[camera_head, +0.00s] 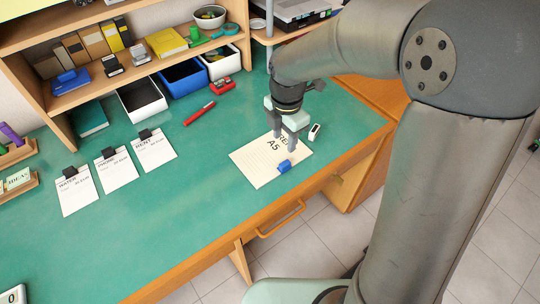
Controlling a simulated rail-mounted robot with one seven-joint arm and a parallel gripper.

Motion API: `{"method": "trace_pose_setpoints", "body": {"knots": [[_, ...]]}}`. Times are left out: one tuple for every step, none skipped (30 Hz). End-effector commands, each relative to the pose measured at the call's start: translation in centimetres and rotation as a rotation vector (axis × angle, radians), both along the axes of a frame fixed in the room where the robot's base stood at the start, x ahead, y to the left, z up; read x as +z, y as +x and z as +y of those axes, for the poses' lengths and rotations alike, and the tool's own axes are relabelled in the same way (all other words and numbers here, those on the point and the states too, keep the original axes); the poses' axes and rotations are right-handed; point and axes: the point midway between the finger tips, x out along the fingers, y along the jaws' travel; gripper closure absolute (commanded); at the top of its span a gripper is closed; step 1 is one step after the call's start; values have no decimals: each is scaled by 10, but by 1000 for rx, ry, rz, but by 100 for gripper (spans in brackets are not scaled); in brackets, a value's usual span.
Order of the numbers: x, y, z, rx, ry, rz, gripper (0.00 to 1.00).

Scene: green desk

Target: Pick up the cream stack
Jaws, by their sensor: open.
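The cream stack (256,168) looks like a flat pad of lined cream paper marked "A5". It lies on the green desk near the front edge, right of centre. My gripper (285,142) points down above the stack's upper right part, with its fingers apart and nothing seen between them. The fingers hide part of the stack and its lettering. I cannot tell whether the fingertips touch the paper.
Clipped papers (155,150) lie to the left. The desk's middle is clear.

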Motion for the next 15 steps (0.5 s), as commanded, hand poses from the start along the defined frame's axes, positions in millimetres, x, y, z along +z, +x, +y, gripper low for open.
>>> {"method": "trace_pose_setpoints", "body": {"knots": [[-14, -1, 0, 1, -1, 6, 58], [-20, -1, 0, 0, 0, 4, 58], [-28, -1, 0, 0, 0, 5, 58], [-33, -1, 0, 0, 0, 5, 58], [-38, -1, -1, 0, -1, 4, 58], [-43, 0, 0, 0, 0, 2, 58], [-47, 0, 0, 0, -1, 3, 58], [-49, 0, 0, -1, 0, 2, 58], [-52, 0, 0, -1, -1, 1, 58], [-54, 0, 0, -2, 0, 0, 58], [-55, 0, -1, -2, 0, 0, 58], [-57, 0, -1, -2, 0, 0, 58], [-59, 0, -1, -2, 0, 1, 58], [-62, 0, -2, -3, 0, 2, 58], [-67, 0, -3, -3, -1, 3, 58]]}}
